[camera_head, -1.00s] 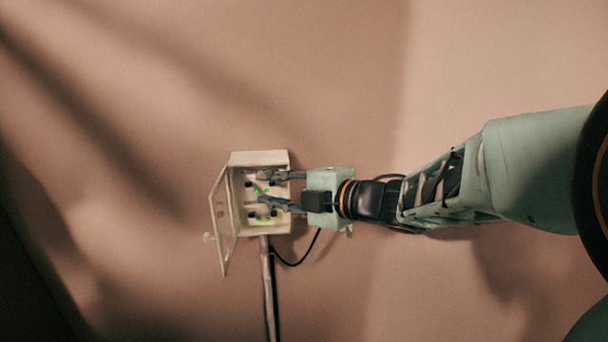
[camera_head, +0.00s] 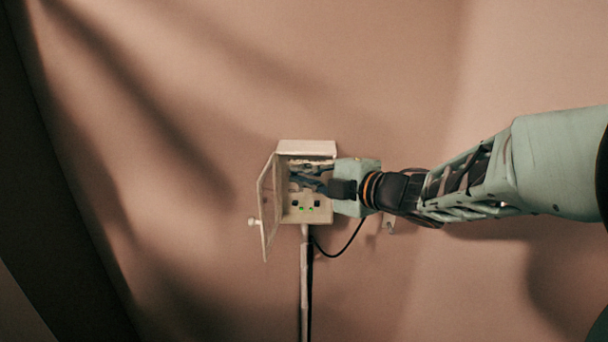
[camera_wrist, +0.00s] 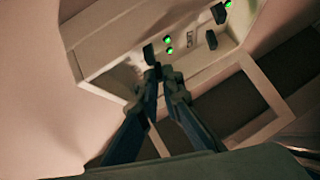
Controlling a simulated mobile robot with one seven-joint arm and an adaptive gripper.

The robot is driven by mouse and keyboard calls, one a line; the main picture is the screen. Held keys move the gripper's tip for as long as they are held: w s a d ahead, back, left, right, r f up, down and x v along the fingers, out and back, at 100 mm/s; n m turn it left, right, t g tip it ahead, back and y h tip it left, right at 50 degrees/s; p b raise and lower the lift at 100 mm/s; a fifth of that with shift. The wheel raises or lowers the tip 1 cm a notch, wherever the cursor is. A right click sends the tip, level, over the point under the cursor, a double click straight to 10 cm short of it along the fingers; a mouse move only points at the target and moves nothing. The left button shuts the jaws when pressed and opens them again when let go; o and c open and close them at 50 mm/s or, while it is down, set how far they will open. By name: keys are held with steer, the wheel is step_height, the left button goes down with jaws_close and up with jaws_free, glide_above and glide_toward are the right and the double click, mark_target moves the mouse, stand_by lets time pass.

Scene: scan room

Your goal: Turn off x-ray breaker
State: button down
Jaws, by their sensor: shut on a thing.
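The breaker box (camera_head: 307,148) is a pale open-fronted box on the wall. In the head view two dark switches (camera_head: 317,203) and green lights (camera_head: 306,209) show low inside it. My gripper (camera_head: 298,181) reaches in from the right, its fingers hiding the upper switches. The wrist view shows the box (camera_wrist: 97,58) tilted, with dark switches (camera_wrist: 212,40) and green lights (camera_wrist: 168,45). There my fingertips (camera_wrist: 161,74) are drawn together at the panel, just below a dark switch (camera_wrist: 149,53). They are shut on what appears to be a breaker switch, mostly hidden. The labels are unreadable.
The box's door (camera_head: 267,206) hangs open to the left, with a round knob (camera_head: 253,221). It also shows in the wrist view (camera_wrist: 258,85). A pipe (camera_head: 304,280) and a black cable (camera_head: 345,242) run below the box. The surrounding wall is bare.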

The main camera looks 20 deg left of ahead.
steer(key=shift+f+b, duration=0.3)
steer(key=shift+b, duration=0.8)
steer(key=shift+f+n+b, duration=0.15)
steer(key=shift+n+b, duration=0.15)
steer(key=shift+b, duration=0.4)
steer(key=b, duration=0.4)
steer(key=shift+s+f+n+t+y+b, duration=0.1)
steer(key=shift+f+n+t+y+b, duration=0.2)
steer(key=shift+f+t+y+b, duration=0.1)
steer(key=f+n+t+y+b, duration=0.1)
steer(key=n+y+b, duration=0.1)
steer(key=b, duration=1.2)
steer(key=shift+f+n, duration=0.15)
steer(key=shift+n, duration=0.25)
steer(key=y+b, duration=0.1)
steer(key=b, duration=0.2)
steer(key=shift+n+t, duration=0.3)
steer(key=shift+t, duration=0.1)
steer(key=shift+n+b, duration=0.3)
steer(key=shift+b, duration=0.6)
steer(key=shift+r+n+y+b, duration=0.2)
steer(key=shift+n+y+b, duration=0.15)
steer(key=shift+b, duration=0.55)
